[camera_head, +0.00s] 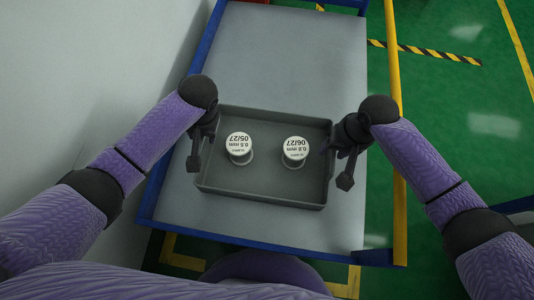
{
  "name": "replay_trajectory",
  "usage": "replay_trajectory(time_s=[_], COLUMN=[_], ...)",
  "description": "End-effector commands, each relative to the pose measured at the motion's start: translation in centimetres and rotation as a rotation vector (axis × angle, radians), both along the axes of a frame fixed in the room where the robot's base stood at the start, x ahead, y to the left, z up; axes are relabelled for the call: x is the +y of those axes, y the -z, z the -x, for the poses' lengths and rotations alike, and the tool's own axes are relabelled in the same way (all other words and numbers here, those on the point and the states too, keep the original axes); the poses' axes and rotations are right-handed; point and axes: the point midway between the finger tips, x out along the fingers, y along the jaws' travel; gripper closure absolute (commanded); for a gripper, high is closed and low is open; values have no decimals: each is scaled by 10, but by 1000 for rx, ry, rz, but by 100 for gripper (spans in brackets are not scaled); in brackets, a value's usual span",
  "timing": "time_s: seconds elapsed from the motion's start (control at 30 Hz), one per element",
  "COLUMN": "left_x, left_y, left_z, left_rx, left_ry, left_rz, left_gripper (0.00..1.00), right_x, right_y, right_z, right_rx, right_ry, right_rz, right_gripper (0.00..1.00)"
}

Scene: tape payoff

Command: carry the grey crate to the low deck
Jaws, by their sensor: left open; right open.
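The grey crate (262,196) is a shallow open tray on a grey deck (290,50) with a blue frame. Two spools with white printed tops stand upright in it: a left spool (239,145) and a right spool (295,150). My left gripper (197,158) is open at the crate's left wall. My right gripper (337,166) is open at the crate's right wall, with one finger over the inside. I cannot tell whether either gripper touches the wall.
A yellow rail (394,90) runs along the deck's right side. A pale wall (80,80) stands at the left. The deck beyond the crate is bare. Green floor (450,110) with yellow-black tape (430,52) lies to the right.

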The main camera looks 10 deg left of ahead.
Motion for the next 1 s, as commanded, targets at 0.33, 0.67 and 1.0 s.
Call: replay_trajectory(time_s=[0.33,0.67,1.0], left_x=[0,0,0], left_y=[0,-1,-1], left_z=[0,0,0], left_rx=[0,0,0], left_ry=[0,-1,-1], left_rz=[0,0,-1], left_gripper=[100,100,100], right_x=[0,0,-1], right_y=[0,0,0], right_z=[0,0,0], right_rx=[0,0,0], right_ry=[0,1,1], right_rz=[0,1,2], right_gripper=[100,100,100])
